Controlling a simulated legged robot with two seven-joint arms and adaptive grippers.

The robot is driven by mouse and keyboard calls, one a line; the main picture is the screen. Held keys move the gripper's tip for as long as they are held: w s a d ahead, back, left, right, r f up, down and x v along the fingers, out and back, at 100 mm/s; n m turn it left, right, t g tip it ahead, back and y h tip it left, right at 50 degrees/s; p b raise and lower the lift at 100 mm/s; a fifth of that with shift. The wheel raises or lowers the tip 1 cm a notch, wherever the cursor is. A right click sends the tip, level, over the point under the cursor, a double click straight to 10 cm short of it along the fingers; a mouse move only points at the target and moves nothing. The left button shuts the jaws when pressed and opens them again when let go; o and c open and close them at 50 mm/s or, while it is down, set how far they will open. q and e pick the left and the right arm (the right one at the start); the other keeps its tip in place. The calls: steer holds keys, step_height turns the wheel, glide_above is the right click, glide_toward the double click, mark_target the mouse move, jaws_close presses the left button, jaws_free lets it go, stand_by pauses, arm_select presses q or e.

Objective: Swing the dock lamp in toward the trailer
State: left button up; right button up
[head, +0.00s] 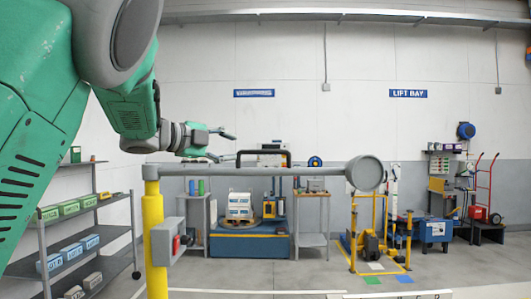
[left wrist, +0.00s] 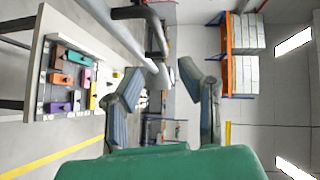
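The dock lamp is a grey horizontal arm (head: 240,171) on a yellow post (head: 156,240), with a round grey lamp head (head: 364,173) at its right end. A black handle loop (head: 264,152) stands up from the middle of the arm. My left gripper (head: 228,148) is open and empty, above the lamp arm and just left of the handle. In the left wrist view my two fingers (left wrist: 162,76) are spread wide, with the lamp arm (left wrist: 127,42) and the black handle (left wrist: 153,32) beyond them. My right gripper is not in view.
A grey shelf (head: 75,215) with labelled bins stands at the left. A grey box with a red part (head: 176,241) is fixed to the post. A blue platform, a yellow frame (head: 352,235) and a red hand truck (head: 485,190) stand farther back.

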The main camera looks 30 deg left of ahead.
mark_target(261, 152)
arm_select(q)
steer(key=p+x, duration=0.2)
steer(key=x, duration=0.9)
steer(key=shift+w+f, duration=0.15)
steer(key=shift+w, duration=0.2)
steer(key=shift+d, duration=0.1)
steer(key=shift+c, duration=0.4)
jaws_close()
